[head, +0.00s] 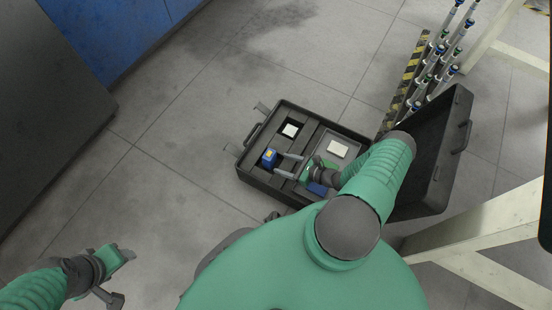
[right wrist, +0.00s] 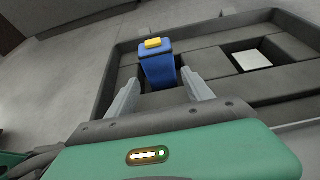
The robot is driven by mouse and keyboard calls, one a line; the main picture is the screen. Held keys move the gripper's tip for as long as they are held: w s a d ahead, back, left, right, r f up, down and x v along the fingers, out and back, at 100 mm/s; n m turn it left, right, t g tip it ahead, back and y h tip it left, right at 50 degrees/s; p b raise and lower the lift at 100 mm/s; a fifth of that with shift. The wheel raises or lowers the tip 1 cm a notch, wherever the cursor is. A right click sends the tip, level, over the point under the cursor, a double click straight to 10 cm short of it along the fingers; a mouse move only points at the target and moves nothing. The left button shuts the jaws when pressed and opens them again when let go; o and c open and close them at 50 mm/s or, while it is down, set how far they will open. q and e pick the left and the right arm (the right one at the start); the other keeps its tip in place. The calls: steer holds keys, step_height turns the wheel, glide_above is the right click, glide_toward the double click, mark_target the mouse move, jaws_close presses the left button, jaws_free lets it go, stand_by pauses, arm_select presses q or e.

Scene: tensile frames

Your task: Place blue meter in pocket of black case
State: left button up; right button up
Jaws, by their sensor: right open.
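The blue meter (head: 269,157) with a yellow top stands in a dark pocket at the left part of the open black case (head: 262,185). In the right wrist view the blue meter (right wrist: 157,68) looks roughly upright, its lower end inside the pocket; how deep it sits is hidden. My right gripper (head: 279,163) is open, its fingers pointing at the meter from the right. In the right wrist view its fingers lie on the near side, left and right of the meter, seemingly apart from it. My left gripper (head: 121,277) is open and empty over the floor at lower left.
The case also holds a white item in a pocket (head: 290,130), a pale block (head: 338,149) and a partly hidden blue item (head: 318,188). Its lid (head: 437,150) stands open at right. A rack of tubes (head: 440,60) and pale beams (head: 480,220) stand right. Floor left is clear.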

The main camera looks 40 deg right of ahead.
steer(key=shift+s+d+r, duration=0.1)
steer(key=shift+s+r, duration=0.25)
steer(key=shift+s, duration=0.05)
steer(key=a+r+n+g+h, duration=0.1)
steer(key=a+r+n+g, duration=0.2)
steer(key=a+r+n, duration=0.3)
steer(key=s+a+r+n+g+h, duration=0.1)
steer(key=a+r+n+g, duration=0.2)
steer(key=r+n, duration=1.2)
steer(key=s+a+r+n+g+h, duration=0.1)
steer(key=a+r+n+g, duration=0.3)
steer(key=a+r+n, duration=0.5)
step_height(320, 180, up, 5)
steer(key=n+h, duration=0.1)
steer(key=n, duration=0.1)
steer(key=shift+a+r+n, duration=0.2)
steer(key=shift+a+n, duration=0.1)
steer(key=shift+a, duration=0.05)
